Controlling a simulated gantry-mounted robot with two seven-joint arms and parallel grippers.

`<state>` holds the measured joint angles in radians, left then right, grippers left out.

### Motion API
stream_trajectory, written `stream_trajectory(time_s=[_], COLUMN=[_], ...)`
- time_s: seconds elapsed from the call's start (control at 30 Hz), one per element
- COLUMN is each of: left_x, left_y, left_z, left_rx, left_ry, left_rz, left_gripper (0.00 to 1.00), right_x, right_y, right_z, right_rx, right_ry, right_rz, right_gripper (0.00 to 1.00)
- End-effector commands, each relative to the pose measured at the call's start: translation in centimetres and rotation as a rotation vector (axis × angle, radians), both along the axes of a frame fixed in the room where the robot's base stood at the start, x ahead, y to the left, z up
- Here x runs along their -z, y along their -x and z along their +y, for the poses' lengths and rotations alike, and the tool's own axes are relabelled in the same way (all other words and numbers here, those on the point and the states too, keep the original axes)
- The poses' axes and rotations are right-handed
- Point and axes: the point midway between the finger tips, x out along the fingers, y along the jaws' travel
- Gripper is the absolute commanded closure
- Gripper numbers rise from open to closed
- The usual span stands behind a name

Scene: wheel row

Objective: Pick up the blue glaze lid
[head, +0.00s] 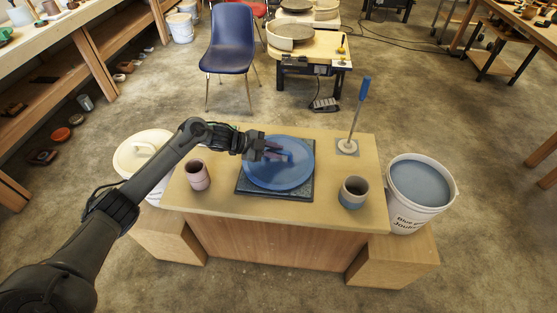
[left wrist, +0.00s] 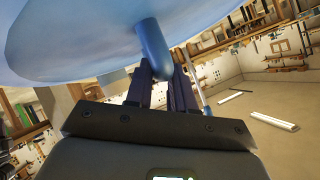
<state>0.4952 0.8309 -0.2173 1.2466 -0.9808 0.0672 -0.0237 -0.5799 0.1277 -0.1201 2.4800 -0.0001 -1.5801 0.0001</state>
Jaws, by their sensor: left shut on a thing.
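The blue glaze lid (head: 291,176) is a round blue disc at the middle of the workbench, over a dark square slab (head: 272,195). I cannot tell whether it touches the slab. My left gripper (head: 274,153) reaches in from the left, above the lid, shut on its handle. In the left wrist view the lid's broad blue disc (left wrist: 80,35) fills the top, with its rounded handle (left wrist: 153,45) at the gripper's dark fingers (left wrist: 160,90). The fingers partly hide the handle in the head view. My right gripper is not in view.
An open white bucket of blue glaze (head: 420,183) stands right of the workbench (head: 222,205). A pink cup (head: 198,175) and a grey-blue cup (head: 353,192) flank the slab. A blue-handled tool (head: 361,100) stands upright at back right. A covered white bucket (head: 143,152) is at left.

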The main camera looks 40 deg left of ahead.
Motion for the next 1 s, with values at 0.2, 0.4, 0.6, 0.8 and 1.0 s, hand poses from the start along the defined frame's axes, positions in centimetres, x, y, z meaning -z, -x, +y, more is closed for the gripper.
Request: stream_trajectory(time_s=[0.2,0.4,0.6,0.8,1.0], left_x=[-0.1,-0.1,-1.7,-5.1,-7.4], left_y=[0.0,0.0,0.0,-0.1,-0.8], left_z=[0.0,0.0,0.1,-0.7,-4.8], left_rx=[0.0,0.0,0.0,0.004,0.005], left_ry=[0.001,-0.001,-0.002,-0.001,0.001], left_rz=[-0.001,-0.001,-0.003,-0.003,-0.004], left_gripper=[1.0,1.0,1.0,1.0,1.0], right_x=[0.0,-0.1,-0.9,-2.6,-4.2], right_y=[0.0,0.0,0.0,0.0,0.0], right_z=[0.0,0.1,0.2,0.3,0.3], right_rx=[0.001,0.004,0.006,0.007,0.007], right_ry=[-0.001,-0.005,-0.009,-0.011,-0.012], right_rz=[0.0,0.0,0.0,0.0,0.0], right_gripper=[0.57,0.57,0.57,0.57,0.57])
